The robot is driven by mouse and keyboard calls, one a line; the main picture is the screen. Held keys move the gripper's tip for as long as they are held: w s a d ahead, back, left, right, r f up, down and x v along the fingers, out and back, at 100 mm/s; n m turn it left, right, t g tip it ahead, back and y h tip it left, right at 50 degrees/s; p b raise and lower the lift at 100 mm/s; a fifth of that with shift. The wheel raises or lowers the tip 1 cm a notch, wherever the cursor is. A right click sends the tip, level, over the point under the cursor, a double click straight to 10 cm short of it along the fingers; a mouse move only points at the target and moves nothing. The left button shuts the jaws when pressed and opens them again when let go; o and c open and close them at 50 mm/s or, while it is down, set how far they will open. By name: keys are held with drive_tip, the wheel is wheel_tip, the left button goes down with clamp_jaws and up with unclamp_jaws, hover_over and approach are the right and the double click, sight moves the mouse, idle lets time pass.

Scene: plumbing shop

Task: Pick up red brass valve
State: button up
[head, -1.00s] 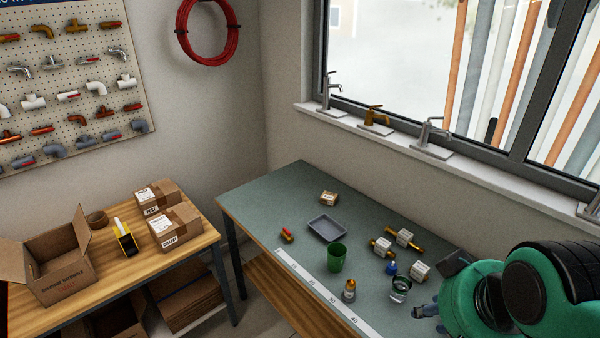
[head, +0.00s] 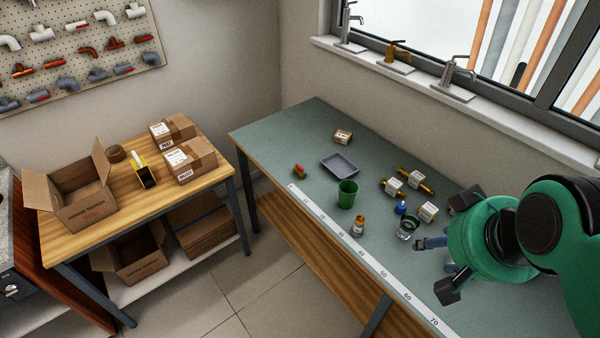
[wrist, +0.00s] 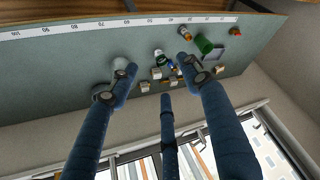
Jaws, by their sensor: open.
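The red brass valve (head: 299,171), a small red-topped piece with a brass-coloured body, lies near the left front edge of the green-grey workbench (head: 285,135). In the wrist view it looks like the small orange-red piece (wrist: 235,30) at the upper right, by the ruler strip. My gripper (head: 441,262) is at the right in the head view, above the bench's right part, well apart from the valve. Its blue fingers are spread and empty in the wrist view (wrist: 150,82).
Between gripper and valve stand a green cup (head: 347,194), a grey tray (head: 340,165), a small brass-capped bottle (head: 358,227), a glass jar (head: 408,228) and several labelled brass fittings (head: 391,186). A small box (head: 343,136) lies behind. The bench's far-left end is clear.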

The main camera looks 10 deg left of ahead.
drive_tip(key=shift+r, duration=0.1)
drive_tip(key=w+a+r+n+g+p, duration=0.15)
drive_tip(key=w+r, duration=0.25)
drive_tip(key=w, duration=0.6)
drive_tip(key=w+a+r+n+p, duration=0.1)
drive_tip(key=w+a+r, duration=0.2)
drive_tip(key=w, duration=0.7)
drive_tip(key=w+a+f+n+g+p, duration=0.1)
drive_tip(key=w+a, duration=0.3)
drive_tip(key=w, duration=0.5)
drive_tip(key=w+a+f+n+p, duration=0.1)
drive_tip(key=w+a+f, duration=0.15)
drive_tip(key=w, duration=0.65)
drive_tip(key=w+a+f+n+g+p, duration=0.2)
drive_tip(key=w+a+f, duration=0.85)
drive_tip(key=w, duration=0.35)
drive_tip(key=w+a+f+n+p, duration=0.1)
drive_tip(key=w+a+f, duration=0.3)
drive_tip(key=f, duration=0.6)
drive_tip(key=w+a+f+n+g+p, duration=0.1)
drive_tip(key=w+a+f, duration=0.3)
drive_tip(key=f, duration=0.6)
drive_tip(key=shift+w+a, duration=0.2)
drive_tip(key=shift+a, duration=0.75)
